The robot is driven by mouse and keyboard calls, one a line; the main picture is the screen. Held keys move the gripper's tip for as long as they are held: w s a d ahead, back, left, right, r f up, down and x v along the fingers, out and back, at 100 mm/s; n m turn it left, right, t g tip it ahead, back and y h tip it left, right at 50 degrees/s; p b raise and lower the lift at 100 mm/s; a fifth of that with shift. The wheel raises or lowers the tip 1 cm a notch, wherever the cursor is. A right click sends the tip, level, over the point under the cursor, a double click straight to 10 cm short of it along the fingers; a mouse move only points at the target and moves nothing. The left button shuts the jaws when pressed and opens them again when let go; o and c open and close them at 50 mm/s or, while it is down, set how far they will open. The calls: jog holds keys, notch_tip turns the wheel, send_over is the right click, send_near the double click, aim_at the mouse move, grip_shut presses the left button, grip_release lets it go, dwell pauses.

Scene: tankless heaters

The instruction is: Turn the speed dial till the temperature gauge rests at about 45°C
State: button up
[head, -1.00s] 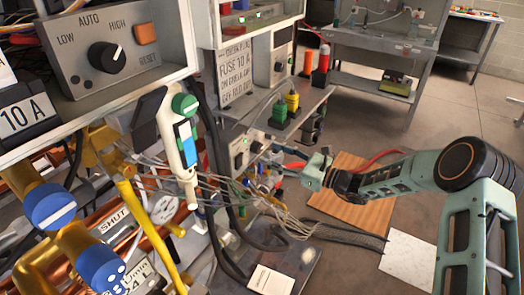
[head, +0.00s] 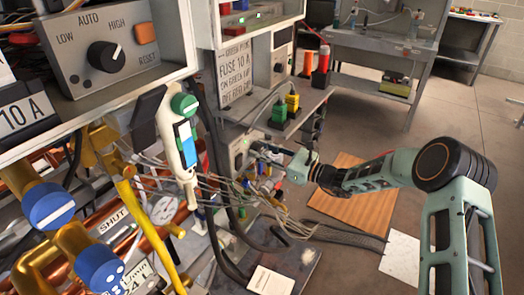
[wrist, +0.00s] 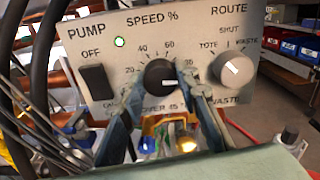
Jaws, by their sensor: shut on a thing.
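The speed dial (wrist: 158,72) is a black knob under "SPEED %" on the grey pump panel (wrist: 205,28) in the wrist view. Its white mark lies to the right of the knob's middle, low on its face. My gripper (wrist: 165,88) is shut on the dial, with one teal finger on each side, covering part of the scale. In the head view my gripper (head: 262,149) reaches the small panel low on the bench, where the dial is hidden.
In the wrist view, a black OFF/ON switch (wrist: 97,83) is left of the dial and a silver route knob (wrist: 233,70) is close on the right. Loose wires (head: 225,190) hang by the panel in the head view. Open floor (head: 370,140) lies to the right.

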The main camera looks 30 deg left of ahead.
jog(key=shift+f+n+b, duration=0.1)
jog(key=shift+n+b, duration=0.3)
jog(key=shift+b, duration=0.15)
jog(key=shift+c, duration=0.5)
jog(key=shift+f+n+b, duration=0.15)
jog(key=shift+n+b, duration=0.85)
jog(key=shift+b, duration=0.2)
jog(key=n+b, duration=0.3)
jog(key=b, duration=0.1)
jog(key=shift+n, duration=0.3)
jog(key=n+b, duration=0.3)
jog(key=b, duration=0.1)
jog(key=shift+f+b, duration=0.1)
jog(key=shift+b, duration=0.3)
jog(key=n+b, duration=0.2)
jog(key=b, duration=0.1)
jog(key=shift+n, duration=0.4)
jog(key=shift+r+n+b, duration=0.25)
jog(key=shift+n+b, duration=0.15)
jog(key=shift+b, duration=0.25)
jog(key=shift+r, duration=0.1)
